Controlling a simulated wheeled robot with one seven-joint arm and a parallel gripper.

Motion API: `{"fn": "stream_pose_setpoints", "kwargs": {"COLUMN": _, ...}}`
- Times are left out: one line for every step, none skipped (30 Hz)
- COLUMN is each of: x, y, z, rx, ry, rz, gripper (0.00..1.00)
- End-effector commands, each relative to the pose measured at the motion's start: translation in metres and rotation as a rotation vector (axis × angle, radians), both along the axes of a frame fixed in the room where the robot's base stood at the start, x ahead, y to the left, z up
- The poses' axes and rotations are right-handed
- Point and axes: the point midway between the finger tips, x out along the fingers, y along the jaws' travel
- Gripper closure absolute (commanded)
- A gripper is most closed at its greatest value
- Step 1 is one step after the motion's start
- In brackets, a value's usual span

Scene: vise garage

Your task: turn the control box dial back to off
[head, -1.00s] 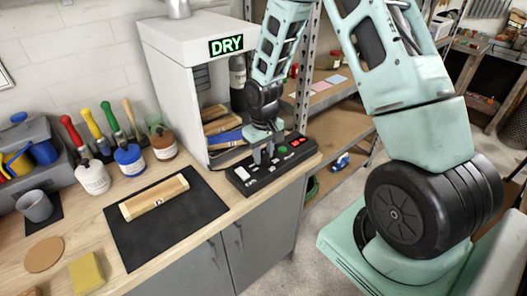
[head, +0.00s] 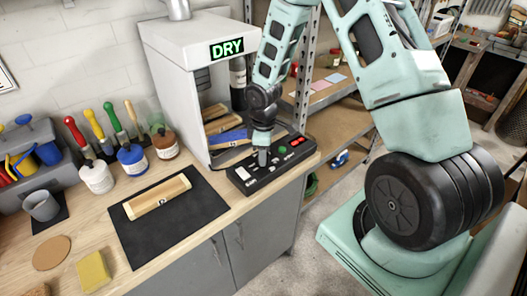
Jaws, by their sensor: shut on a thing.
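The control box (head: 290,161) is a low black panel on the right end of the wooden bench, in front of the white drying cabinet (head: 183,75) with its green lit DRY sign. Its face carries a green button, red buttons and pale switches. My gripper (head: 263,162) points down onto the left-middle part of the box. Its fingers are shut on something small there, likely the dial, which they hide. The dial's setting cannot be seen.
A wooden block (head: 157,198) lies on a black mat (head: 200,215) at the bench middle. A grey cup (head: 42,206) and a yellow sponge (head: 94,270) are at left. Metal shelving rises right of the cabinet.

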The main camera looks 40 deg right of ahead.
Motion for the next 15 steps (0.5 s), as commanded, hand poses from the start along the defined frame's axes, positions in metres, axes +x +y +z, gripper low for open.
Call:
{"fn": "stream_pose_setpoints", "kwargs": {"x": 0.002, "y": -0.0004, "z": 0.002, "rx": 0.0, "ry": -0.006, "rz": 0.015, "gripper": 0.9}}
{"fn": "stream_pose_setpoints", "kwargs": {"x": 0.002, "y": -0.0004, "z": 0.002, "rx": 0.0, "ry": -0.006, "rz": 0.023, "gripper": 0.9}}
{"fn": "stream_pose_setpoints", "kwargs": {"x": 0.002, "y": -0.0004, "z": 0.0019, "rx": 0.0, "ry": -0.006, "rz": 0.031, "gripper": 0.9}}
{"fn": "stream_pose_setpoints", "kwargs": {"x": 0.002, "y": -0.0004, "z": 0.0019, "rx": 0.0, "ry": -0.006, "rz": 0.037, "gripper": 0.9}}
{"fn": "stream_pose_setpoints", "kwargs": {"x": 0.0021, "y": -0.0003, "z": 0.0018, "rx": -0.001, "ry": -0.006, "rz": 0.042, "gripper": 0.9}}
{"fn": "stream_pose_setpoints", "kwargs": {"x": 0.0021, "y": -0.0003, "z": 0.0017, "rx": 0.0, "ry": -0.006, "rz": 0.048, "gripper": 0.9}}
{"fn": "stream_pose_setpoints", "kwargs": {"x": 0.0021, "y": -0.0003, "z": 0.0017, "rx": -0.001, "ry": -0.006, "rz": 0.051, "gripper": 0.9}}
{"fn": "stream_pose_setpoints", "kwargs": {"x": 0.0022, "y": -0.0002, "z": 0.0017, "rx": -0.001, "ry": -0.006, "rz": 0.053, "gripper": 0.89}}
{"fn": "stream_pose_setpoints", "kwargs": {"x": 0.0022, "y": -0.0002, "z": 0.0016, "rx": -0.001, "ry": -0.006, "rz": 0.056, "gripper": 0.89}}
{"fn": "stream_pose_setpoints", "kwargs": {"x": 0.0022, "y": -0.0002, "z": 0.0016, "rx": -0.001, "ry": -0.006, "rz": 0.057, "gripper": 0.89}}
{"fn": "stream_pose_setpoints", "kwargs": {"x": 0.0022, "y": -0.0002, "z": 0.0015, "rx": -0.001, "ry": -0.006, "rz": 0.058, "gripper": 0.89}}
{"fn": "stream_pose_setpoints", "kwargs": {"x": 0.0022, "y": -0.0002, "z": 0.0015, "rx": -0.001, "ry": -0.006, "rz": 0.058, "gripper": 0.89}}
{"fn": "stream_pose_setpoints", "kwargs": {"x": 0.0022, "y": -0.0002, "z": 0.0015, "rx": -0.001, "ry": -0.006, "rz": 0.058, "gripper": 0.89}}
{"fn": "stream_pose_setpoints", "kwargs": {"x": 0.0022, "y": -0.0002, "z": 0.0015, "rx": -0.001, "ry": -0.006, "rz": 0.058, "gripper": 0.89}}
{"fn": "stream_pose_setpoints", "kwargs": {"x": 0.0022, "y": -0.0002, "z": 0.0015, "rx": -0.001, "ry": -0.006, "rz": 0.058, "gripper": 0.89}}
